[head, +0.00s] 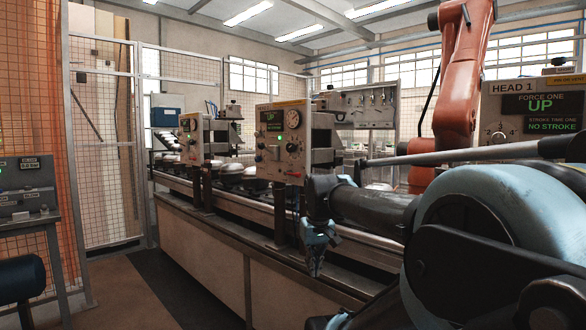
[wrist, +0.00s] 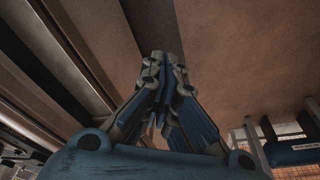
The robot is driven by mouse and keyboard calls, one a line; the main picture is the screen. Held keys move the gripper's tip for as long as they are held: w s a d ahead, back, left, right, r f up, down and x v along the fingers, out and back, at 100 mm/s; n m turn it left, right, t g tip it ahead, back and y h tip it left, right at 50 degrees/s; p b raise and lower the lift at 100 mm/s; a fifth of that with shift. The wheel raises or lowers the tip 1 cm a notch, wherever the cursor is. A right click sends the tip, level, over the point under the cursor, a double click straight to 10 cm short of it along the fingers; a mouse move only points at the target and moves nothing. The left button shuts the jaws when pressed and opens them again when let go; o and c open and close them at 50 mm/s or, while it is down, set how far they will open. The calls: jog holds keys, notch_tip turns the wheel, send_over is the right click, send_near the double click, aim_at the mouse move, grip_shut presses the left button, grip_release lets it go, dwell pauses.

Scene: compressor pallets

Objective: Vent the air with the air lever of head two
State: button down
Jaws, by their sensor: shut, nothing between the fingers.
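A head panel (head: 283,142) with a green-lit display, a round gauge and several small knobs stands over the conveyor at mid-picture in the head view. Its label is too small to read, so I cannot tell for sure that it is head two.
Another head panel (head: 191,137) stands farther left. The conveyor bench (head: 225,250) runs along the middle. The floor (head: 130,285) at left is clear.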

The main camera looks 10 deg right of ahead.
jog(key=w+r+n, duration=0.5)
jog(key=w+r, duration=2.9)
jog(key=r, duration=0.4)
jog(key=shift+w+d+r+n+t+y, duration=0.2)
jog(key=shift+d+n+t+y, duration=0.1)
jog(key=shift+t+y, duration=0.1)
send_over(292, 174)
jog(key=s, duration=0.1)
jog(key=f, duration=1.2)
jog(key=shift+s+d+f, duration=0.2)
jog(key=shift+w+d+f, duration=0.1)
jog(key=shift+f, duration=0.45)
